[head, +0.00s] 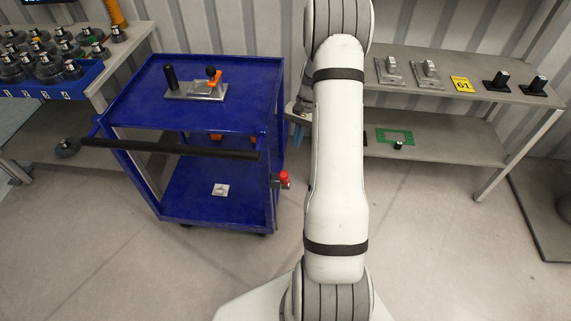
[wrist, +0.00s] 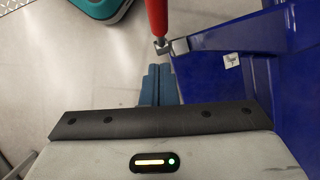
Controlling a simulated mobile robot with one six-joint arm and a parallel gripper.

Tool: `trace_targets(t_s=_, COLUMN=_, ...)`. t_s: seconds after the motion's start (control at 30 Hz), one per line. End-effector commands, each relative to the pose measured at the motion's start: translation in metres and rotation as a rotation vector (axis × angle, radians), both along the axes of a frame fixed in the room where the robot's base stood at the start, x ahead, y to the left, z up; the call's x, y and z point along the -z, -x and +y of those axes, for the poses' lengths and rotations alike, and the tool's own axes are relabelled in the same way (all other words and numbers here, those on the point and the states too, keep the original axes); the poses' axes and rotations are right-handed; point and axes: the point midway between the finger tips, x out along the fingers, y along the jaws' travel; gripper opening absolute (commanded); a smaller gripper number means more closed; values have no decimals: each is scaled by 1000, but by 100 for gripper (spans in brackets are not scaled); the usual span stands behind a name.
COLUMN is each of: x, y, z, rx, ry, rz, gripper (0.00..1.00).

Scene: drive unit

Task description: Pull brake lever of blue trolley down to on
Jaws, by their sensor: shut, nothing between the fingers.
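The blue trolley (head: 190,118) stands left of my arm in the head view, and its blue side fills the right of the wrist view (wrist: 225,85). The brake lever (head: 284,176) has a red grip and sits on a grey bracket low on the trolley's right side. In the wrist view the red lever (wrist: 157,16) runs from its grey pivot up past the top edge. My gripper (wrist: 157,70) is shut and empty, its blue fingertips just below the pivot in the picture. Contact with the lever cannot be told. In the head view my arm hides most of the gripper.
A black push bar (head: 170,148) crosses the trolley's front. A metal fixture (head: 196,90) sits on its top. A grey shelf (head: 455,75) with small parts stands at right, and a bench with a blue bin (head: 60,84) at left. The floor between trolley and shelf is clear.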

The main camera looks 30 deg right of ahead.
Motion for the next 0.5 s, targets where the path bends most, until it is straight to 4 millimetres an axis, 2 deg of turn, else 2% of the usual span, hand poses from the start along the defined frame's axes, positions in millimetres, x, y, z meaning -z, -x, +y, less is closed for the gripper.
trace_targets(t_s=0.23, x=49, y=10, z=18, rx=0, ry=-2, rz=4, gripper=0)
trace_targets(t_s=0.5, x=62, y=29, z=42, rx=1, ry=0, rz=0, gripper=0)
